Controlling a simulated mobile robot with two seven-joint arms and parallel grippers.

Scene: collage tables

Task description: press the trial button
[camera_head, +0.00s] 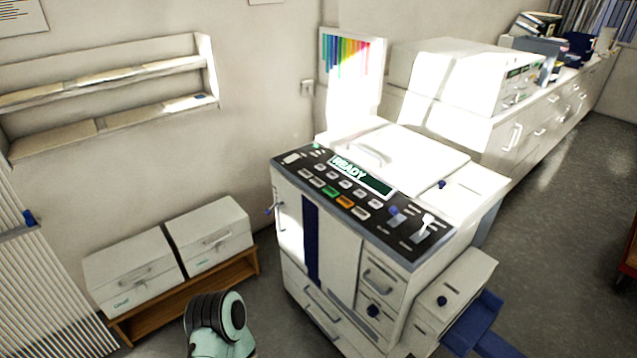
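A large white duplicator machine (318,240) stands in the middle of the view. Its dark control panel (405,215) slopes along the top front edge, with a display (362,176) that reads "READY". Several small buttons sit in rows below the display, mostly pale. One is green (329,193) and one beside it is orange (345,201). The button labels are too small to read, so I cannot tell which is the trial button. Part of my own arm shows at the bottom, in front of the machine and to its left. Neither gripper is in view.
A low wooden bench (190,298) with two white boxes (130,275) stands left of the machine. White cabinets (530,130) run along the wall at the back right. A blue tray (478,325) juts from the machine's right side.

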